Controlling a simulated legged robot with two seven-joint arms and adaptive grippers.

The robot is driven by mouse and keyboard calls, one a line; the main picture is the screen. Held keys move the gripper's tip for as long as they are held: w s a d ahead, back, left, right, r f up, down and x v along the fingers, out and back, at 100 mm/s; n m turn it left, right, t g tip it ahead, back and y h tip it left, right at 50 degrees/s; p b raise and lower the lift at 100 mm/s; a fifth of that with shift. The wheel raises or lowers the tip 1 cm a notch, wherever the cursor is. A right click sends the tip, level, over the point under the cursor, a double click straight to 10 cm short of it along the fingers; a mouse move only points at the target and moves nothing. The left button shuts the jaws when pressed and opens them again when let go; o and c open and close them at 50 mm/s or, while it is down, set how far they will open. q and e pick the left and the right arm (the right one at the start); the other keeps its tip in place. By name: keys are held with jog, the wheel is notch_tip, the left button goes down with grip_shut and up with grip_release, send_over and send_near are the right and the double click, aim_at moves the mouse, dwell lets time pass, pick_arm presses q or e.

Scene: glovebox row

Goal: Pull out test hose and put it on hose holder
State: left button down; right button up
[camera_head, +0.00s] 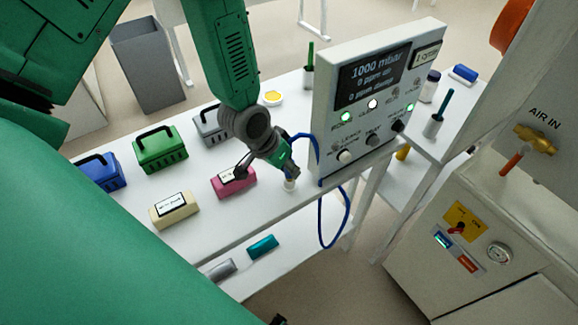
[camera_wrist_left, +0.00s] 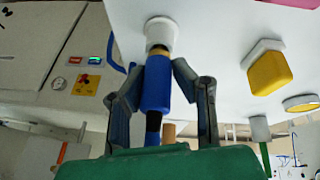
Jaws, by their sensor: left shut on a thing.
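My left gripper (camera_head: 287,168) reaches down to the front edge of the white table, beside the instrument with the display. In the left wrist view its fingers stand on both sides of the blue hose end (camera_wrist_left: 157,84) and are shut on it. The brass-coloured tip of the hose end meets a white round holder (camera_wrist_left: 161,31); how deep it sits is hidden. This white holder also shows in the head view (camera_head: 290,185), just under the fingertips. The blue test hose (camera_head: 320,222) hangs in a loop below the table edge. My right gripper is not in view.
The instrument (camera_head: 375,90) stands close right of the gripper. A pink box (camera_head: 233,182) lies close left, a cream box (camera_head: 174,210) farther left. Green (camera_head: 160,150) and blue (camera_head: 98,172) cases stand behind. A teal block (camera_head: 263,247) lies on the lower shelf.

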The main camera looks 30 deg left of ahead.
pick_arm(q)
jog(key=shift+f, duration=0.4)
jog(key=c, duration=1.2)
grip_release()
jog(key=shift+r, duration=0.25)
jog(key=v, duration=1.1)
jog(key=shift+s+a+r, duration=0.15)
